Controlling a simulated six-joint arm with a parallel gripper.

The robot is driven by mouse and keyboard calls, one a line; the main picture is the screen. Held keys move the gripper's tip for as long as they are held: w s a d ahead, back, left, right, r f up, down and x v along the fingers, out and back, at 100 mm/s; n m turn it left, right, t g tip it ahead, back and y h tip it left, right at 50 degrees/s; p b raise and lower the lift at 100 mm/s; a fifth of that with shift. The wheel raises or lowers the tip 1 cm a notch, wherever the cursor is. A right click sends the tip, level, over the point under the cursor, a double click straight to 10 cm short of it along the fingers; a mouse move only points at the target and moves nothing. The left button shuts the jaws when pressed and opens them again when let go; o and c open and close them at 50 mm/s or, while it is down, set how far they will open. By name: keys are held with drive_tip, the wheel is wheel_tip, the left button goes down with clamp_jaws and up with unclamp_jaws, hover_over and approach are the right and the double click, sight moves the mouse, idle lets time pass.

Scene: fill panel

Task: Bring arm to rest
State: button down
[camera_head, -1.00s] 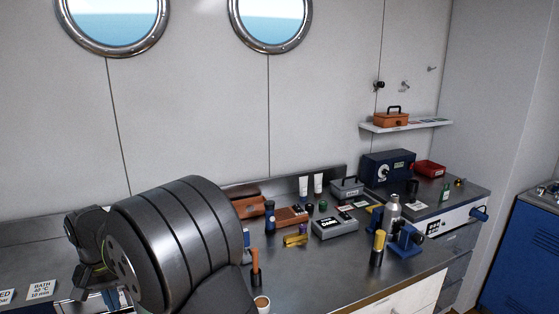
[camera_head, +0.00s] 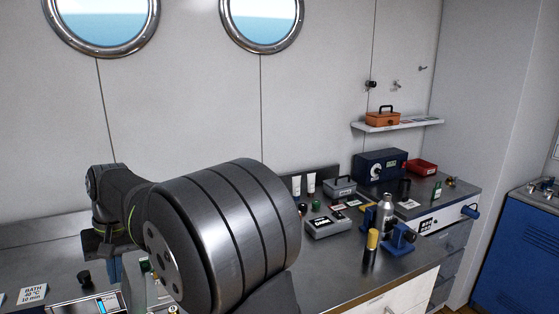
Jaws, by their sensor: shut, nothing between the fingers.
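My arm fills the lower left of the head view, with a large dark grey joint in front. My gripper (camera_head: 110,246) is at the far end of the arm, low on the left over the bench. It is small and dark, and points down. It is shut, with nothing held. Its fingertips are hard to make out against the things behind.
The steel bench (camera_head: 392,268) runs along the wall. A device with a lit screen (camera_head: 103,304) and a BATH card (camera_head: 33,294) are below my gripper. A silver bottle (camera_head: 384,214), yellow-topped cylinder (camera_head: 372,249), grey box (camera_head: 328,226) and blue unit (camera_head: 380,165) stand right of my arm.

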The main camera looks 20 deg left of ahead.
drive_tip(key=s+f+n, duration=0.1)
drive_tip(key=f, duration=0.2)
drive_tip(key=s+a+f+n+t, duration=0.1)
drive_tip(key=f, duration=0.3)
drive_tip(key=s+a+f+n+h, duration=0.1)
drive_tip(key=f, duration=0.2)
drive_tip(key=shift+s+a+f+t, duration=0.15)
drive_tip(key=shift+s+f+t, duration=0.15)
drive_tip(key=shift+f, duration=0.1)
drive_tip(key=shift+a+r, duration=0.15)
drive_tip(key=shift+r, duration=0.95)
drive_tip(key=shift+f, duration=0.75)
drive_tip(key=shift+r, duration=0.1)
wheel_tip(320, 180, up, 10)
drive_tip(key=s+d+f+m+t+y, duration=0.1)
drive_tip(key=m+t, duration=0.1)
drive_tip(key=m, duration=0.4)
drive_tip(key=x, duration=0.4)
drive_tip(key=s+x, duration=0.1)
drive_tip(key=x, duration=0.6)
drive_tip(key=shift+s+d+f, duration=0.1)
drive_tip(key=shift+d+f, duration=0.1)
drive_tip(key=shift+f, duration=0.25)
drive_tip(key=shift+s+d+f, duration=0.1)
drive_tip(key=shift+f, duration=0.6)
